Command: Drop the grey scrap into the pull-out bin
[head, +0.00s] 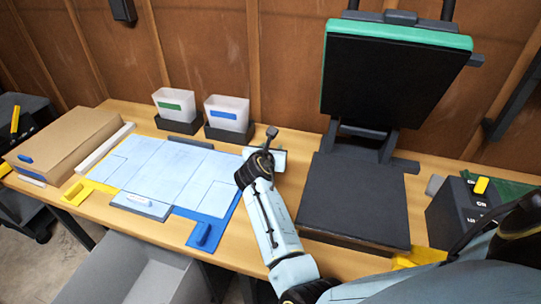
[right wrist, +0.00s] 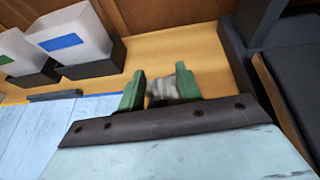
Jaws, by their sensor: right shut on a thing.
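My right gripper (right wrist: 160,90) shows its two green fingers in the right wrist view, shut on a small grey scrap (right wrist: 161,90). In the head view my right arm reaches over the table and the gripper (head: 268,148) is at the right end of the pale blue sheet, mostly hidden by my wrist; the scrap cannot be made out there. A large grey open bin (head: 115,275), seemingly the pull-out bin, stands below the table's front edge at the lower left. Its visible inside looks empty. My left gripper is not in view.
A black press (head: 365,200) with a raised lid stands right of my arm. Two white containers (head: 228,114) in dark holders stand at the back. Pale blue sheets (head: 165,170) cover the middle left of the table. A cardboard box (head: 65,140) is at far left, a black box (head: 462,210) at right.

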